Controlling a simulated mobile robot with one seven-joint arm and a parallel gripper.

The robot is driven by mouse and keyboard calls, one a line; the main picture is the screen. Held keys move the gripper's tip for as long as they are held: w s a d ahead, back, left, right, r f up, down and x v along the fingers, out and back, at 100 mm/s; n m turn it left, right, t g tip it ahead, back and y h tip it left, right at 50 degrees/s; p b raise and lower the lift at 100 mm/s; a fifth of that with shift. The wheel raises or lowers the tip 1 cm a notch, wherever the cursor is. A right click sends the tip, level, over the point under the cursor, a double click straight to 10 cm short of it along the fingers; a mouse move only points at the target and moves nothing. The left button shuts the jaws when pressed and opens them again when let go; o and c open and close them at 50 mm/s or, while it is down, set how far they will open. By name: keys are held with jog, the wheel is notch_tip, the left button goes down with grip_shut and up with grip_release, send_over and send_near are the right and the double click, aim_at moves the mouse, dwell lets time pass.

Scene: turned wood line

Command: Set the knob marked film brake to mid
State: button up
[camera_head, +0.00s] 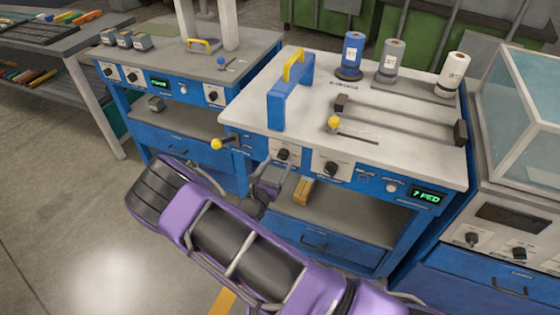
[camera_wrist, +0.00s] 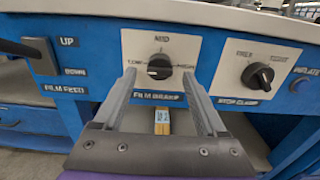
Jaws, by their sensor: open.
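The film brake knob (camera_wrist: 160,66) is black and round on a white plate in the wrist view, with MID printed above it and its FILM BRAKE label below. Words at its left and right are partly covered by my fingers. I cannot tell clearly which mark its pointer faces. It also shows on the blue front panel in the head view (camera_head: 283,154). My gripper (camera_wrist: 158,80) is open and empty, with one finger to each side of the knob in the picture. In the head view my gripper (camera_head: 271,180) is just below and in front of the knob. Contact cannot be told.
A second black knob (camera_wrist: 257,76) sits to the right, with a blue button (camera_wrist: 300,86) beyond it. An UP/DOWN film feed switch (camera_wrist: 40,56) is at the left. A yellow-ended lever (camera_head: 217,144) sticks out left of the panel. A small wooden block (camera_head: 303,190) lies on the shelf below.

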jog(key=shift+x, duration=1)
grip_shut()
